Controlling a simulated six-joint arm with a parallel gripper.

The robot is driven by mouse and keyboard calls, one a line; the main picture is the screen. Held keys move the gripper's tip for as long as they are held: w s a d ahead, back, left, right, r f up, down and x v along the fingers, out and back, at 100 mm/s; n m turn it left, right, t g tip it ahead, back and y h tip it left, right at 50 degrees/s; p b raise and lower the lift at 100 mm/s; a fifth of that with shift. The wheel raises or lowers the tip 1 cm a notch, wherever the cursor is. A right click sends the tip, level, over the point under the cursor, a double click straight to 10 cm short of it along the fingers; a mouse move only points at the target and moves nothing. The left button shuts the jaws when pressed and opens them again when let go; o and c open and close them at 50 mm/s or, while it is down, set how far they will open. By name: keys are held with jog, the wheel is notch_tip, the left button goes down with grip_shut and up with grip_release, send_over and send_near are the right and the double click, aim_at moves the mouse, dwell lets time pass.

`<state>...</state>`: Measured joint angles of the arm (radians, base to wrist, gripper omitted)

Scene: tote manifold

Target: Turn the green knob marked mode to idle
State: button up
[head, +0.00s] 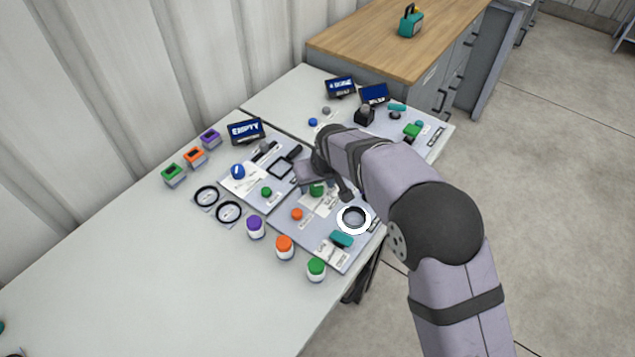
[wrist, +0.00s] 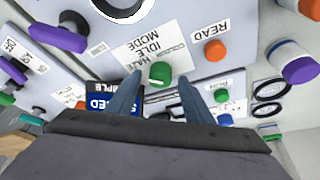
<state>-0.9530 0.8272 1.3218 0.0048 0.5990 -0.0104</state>
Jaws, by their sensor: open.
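The green mode knob (wrist: 160,72) sits on the panel beside a white label with the words IDLE and MODE and a third, partly legible word. A pale mark shows on the knob, but I cannot tell which word it points at. In the head view the green knob (head: 316,190) is partly hidden by my arm. My gripper (wrist: 160,80) is open, with one finger on each side of the knob in the wrist view. I cannot tell whether the fingers touch it. Nothing is held.
An orange button (wrist: 214,50) labelled READ sits close by on the same panel. A white ring (head: 354,220), a teal piece (head: 341,239) and an orange-lidded jar (head: 284,246) are near. A screen reading EMPTY (head: 246,131) stands behind. The table's front left (head: 170,280) is clear.

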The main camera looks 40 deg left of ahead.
jog(key=c, duration=1)
jog(key=shift+c, duration=0.2)
jog(key=shift+m, duration=0.4)
jog(key=m+b, duration=0.1)
jog(key=m, duration=0.1)
jog(key=m+t+h+b, duration=0.1)
jog(key=m, duration=0.1)
jog(key=shift+s+a+f+h, duration=0.15)
jog(key=shift+h, duration=0.15)
jog(key=m+h, duration=0.1)
jog(key=m, duration=0.4)
jog(key=shift+a+t+h+b, duration=0.1)
jog(key=shift+t+h+b, duration=0.25)
jog(key=shift+t+h, duration=0.05)
jog(key=o, duration=1)
jog(key=shift+o, duration=0.2)
jog(key=shift+r, duration=0.2)
